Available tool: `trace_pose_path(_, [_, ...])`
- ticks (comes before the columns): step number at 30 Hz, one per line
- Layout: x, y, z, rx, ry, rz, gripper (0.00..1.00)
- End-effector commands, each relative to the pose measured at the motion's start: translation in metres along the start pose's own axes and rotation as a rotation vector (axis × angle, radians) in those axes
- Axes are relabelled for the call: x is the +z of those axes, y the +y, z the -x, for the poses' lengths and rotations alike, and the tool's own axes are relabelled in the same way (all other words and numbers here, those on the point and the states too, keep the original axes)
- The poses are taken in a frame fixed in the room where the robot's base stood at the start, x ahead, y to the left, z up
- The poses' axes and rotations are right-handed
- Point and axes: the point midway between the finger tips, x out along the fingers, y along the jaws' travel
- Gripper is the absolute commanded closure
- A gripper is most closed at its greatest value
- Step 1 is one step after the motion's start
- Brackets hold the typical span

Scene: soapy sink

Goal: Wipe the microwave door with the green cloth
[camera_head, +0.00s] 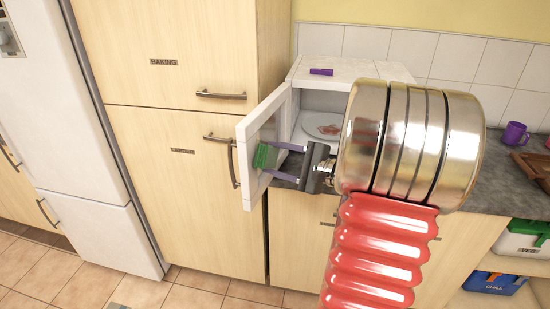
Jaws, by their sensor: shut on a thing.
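The white microwave (352,70) stands on the counter, partly hidden by my arm. Its door (255,184) is swung open toward the left, with a glass pane in a white frame. My gripper (278,156) has two purple fingers and is shut on the green cloth (265,156). The cloth is at the inner side of the door, in front of the glass. I cannot tell whether it touches the pane. Inside the microwave is a white plate (318,130) with something reddish on it.
A small purple item (321,72) lies on top of the microwave. A purple mug (515,134) and a brown wooden item (535,168) are on the counter at right. Tall wooden cupboards (170,130) and a white fridge (60,100) stand at left. Open floor lies in front.

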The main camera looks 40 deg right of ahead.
Motion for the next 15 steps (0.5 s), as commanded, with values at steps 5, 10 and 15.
trace_pose_path(5, [-0.004,-0.001,0.014,-0.004,0.003,-0.001,0.68])
trace_pose_path(10, [-0.008,-0.001,0.025,-0.004,0.005,0.000,0.68])
trace_pose_path(15, [-0.011,-0.001,0.037,-0.004,0.005,0.000,0.68])
